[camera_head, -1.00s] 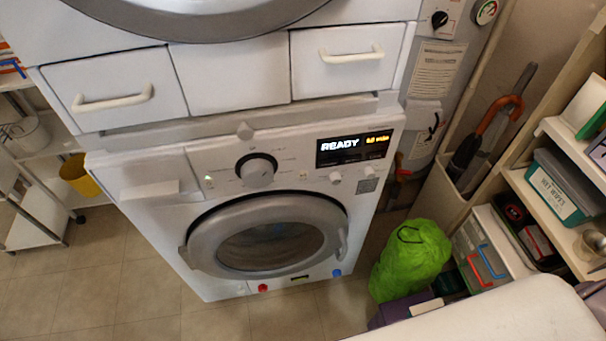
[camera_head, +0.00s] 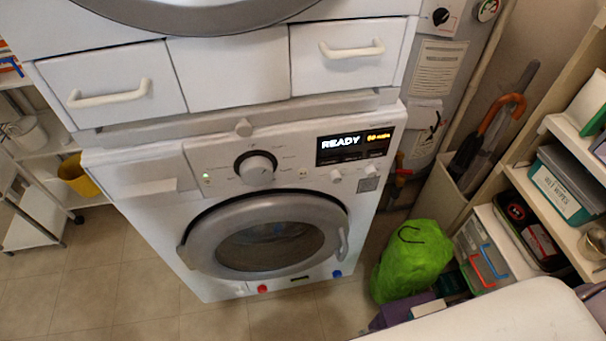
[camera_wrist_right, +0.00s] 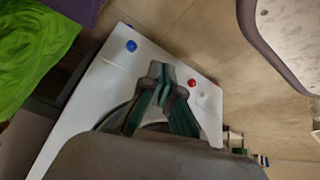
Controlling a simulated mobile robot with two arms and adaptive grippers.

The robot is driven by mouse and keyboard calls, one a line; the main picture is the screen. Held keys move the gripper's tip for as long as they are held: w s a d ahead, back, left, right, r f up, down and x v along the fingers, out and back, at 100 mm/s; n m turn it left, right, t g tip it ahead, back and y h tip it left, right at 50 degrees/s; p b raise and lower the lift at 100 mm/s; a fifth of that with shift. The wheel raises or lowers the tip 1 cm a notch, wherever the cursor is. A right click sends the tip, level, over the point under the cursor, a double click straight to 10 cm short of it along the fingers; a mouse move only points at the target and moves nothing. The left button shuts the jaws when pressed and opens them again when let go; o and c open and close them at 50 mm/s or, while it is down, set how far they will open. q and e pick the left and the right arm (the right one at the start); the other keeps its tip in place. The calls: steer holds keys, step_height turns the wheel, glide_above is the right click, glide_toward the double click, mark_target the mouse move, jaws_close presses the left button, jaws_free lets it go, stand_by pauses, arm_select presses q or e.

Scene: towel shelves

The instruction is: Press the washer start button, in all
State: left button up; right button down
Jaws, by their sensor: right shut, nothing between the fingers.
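The white washer (camera_head: 165,215) stands below a drawer unit, its round door (camera_head: 265,237) shut. Its lit display (camera_head: 353,146) reads READY beside yellow text. A round dial (camera_head: 257,169) sits left of the display. Two small round buttons (camera_head: 336,175) are under the display; I cannot tell which button is the start button. A green light (camera_head: 206,178) glows at the panel's left. In the right wrist view my right gripper (camera_wrist_right: 158,72) is shut and empty, in front of the washer's lower front, between its blue knob (camera_wrist_right: 131,45) and red knob (camera_wrist_right: 192,83). My left gripper is not in view.
A bright green bag (camera_head: 411,262) stands on the floor right of the washer. A shelf (camera_head: 560,220) with boxes is at the right. Drawers with white handles (camera_head: 108,94) are above the washer. The tiled floor (camera_head: 85,285) at the left is clear.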

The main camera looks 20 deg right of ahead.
steer(key=w+r+n+t+y+b, duration=0.1)
steer(key=w+r+t, duration=0.3)
steer(key=w+r, duration=0.55)
steer(key=n+t+y+b, duration=0.3)
steer(key=n+t+y, duration=0.2)
steer(key=t+y, duration=0.15)
glide_toward(303, 173)
step_height(303, 173, down, 11)
steer(key=s, duration=0.2)
steer(key=s+a+r+n+y, duration=0.1)
steer(key=a+r+n+y, duration=0.1)
steer(key=r, duration=0.3)
steer(key=s+a+r+n+y, duration=0.1)
steer(key=a+r+n+y, duration=0.1)
steer(key=r+y, duration=0.2)
step_height(303, 173, up, 2)
steer(key=shift+a+r+b, duration=0.1)
steer(key=shift+a+b, duration=0.1)
steer(key=shift+b, duration=0.15)
steer(key=shift+w, duration=0.1)
steer(key=w+b, duration=0.2)
steer(key=w, duration=0.6)
steer(key=shift+w+d, duration=0.25)
steer(key=shift+w, duration=0.15)
steer(key=shift+w, duration=0.4)
